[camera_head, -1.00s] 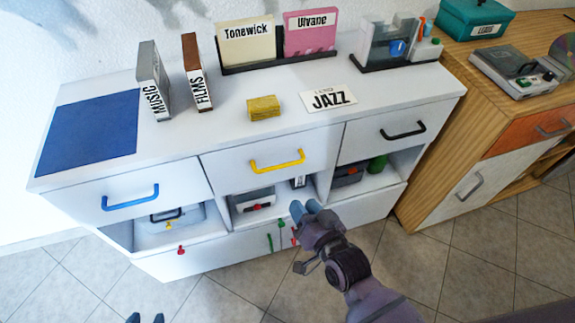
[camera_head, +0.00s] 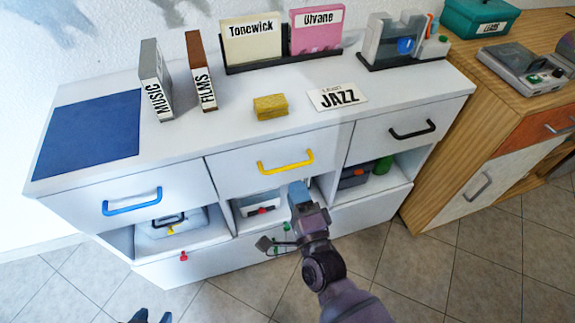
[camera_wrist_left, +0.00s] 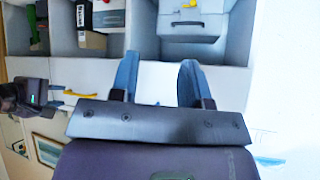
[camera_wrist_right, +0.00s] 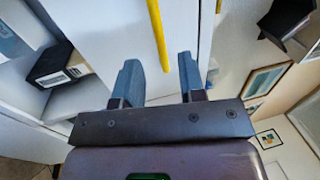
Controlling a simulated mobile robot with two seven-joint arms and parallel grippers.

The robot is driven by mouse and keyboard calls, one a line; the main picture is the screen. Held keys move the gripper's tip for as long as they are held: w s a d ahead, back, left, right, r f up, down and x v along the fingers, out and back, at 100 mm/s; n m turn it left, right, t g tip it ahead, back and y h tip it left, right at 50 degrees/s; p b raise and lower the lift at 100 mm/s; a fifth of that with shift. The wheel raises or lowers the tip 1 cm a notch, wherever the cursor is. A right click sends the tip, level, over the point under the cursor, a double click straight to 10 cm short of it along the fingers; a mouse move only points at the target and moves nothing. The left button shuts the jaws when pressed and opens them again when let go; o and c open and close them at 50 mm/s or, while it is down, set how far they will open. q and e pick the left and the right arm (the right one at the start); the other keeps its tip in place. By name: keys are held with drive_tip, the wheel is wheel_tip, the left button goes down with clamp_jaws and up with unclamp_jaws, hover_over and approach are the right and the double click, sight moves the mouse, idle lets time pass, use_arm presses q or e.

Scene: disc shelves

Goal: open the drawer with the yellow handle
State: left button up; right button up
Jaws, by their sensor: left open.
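The yellow handle (camera_head: 286,162) is on the white middle drawer (camera_head: 235,168), whose front looks flush with the cabinet. My right gripper (camera_head: 298,192) is just below and in front of the handle. In the right wrist view, the yellow handle (camera_wrist_right: 158,35) runs ahead of and between the parted fingers of my right gripper (camera_wrist_right: 158,75), with a gap visible. My left gripper (camera_head: 146,317) shows only as fingertips at the bottom edge of the head view. In the left wrist view, my left gripper (camera_wrist_left: 158,75) is open and empty, facing the lower cabinet.
The blue-handle drawer (camera_head: 132,201) and black-handle drawer (camera_head: 413,132) flank the middle one. Open compartments below hold a grey case (camera_head: 172,225), a dark box (camera_head: 354,176) and a green item (camera_head: 383,165). A wooden cabinet (camera_head: 455,165) stands right. Tiled floor is clear in front.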

sight(287, 166)
drive_tip(key=shift+b+x, duration=0.3)
drive_tip(key=shift+x, duration=3.3)
clamp_jaws()
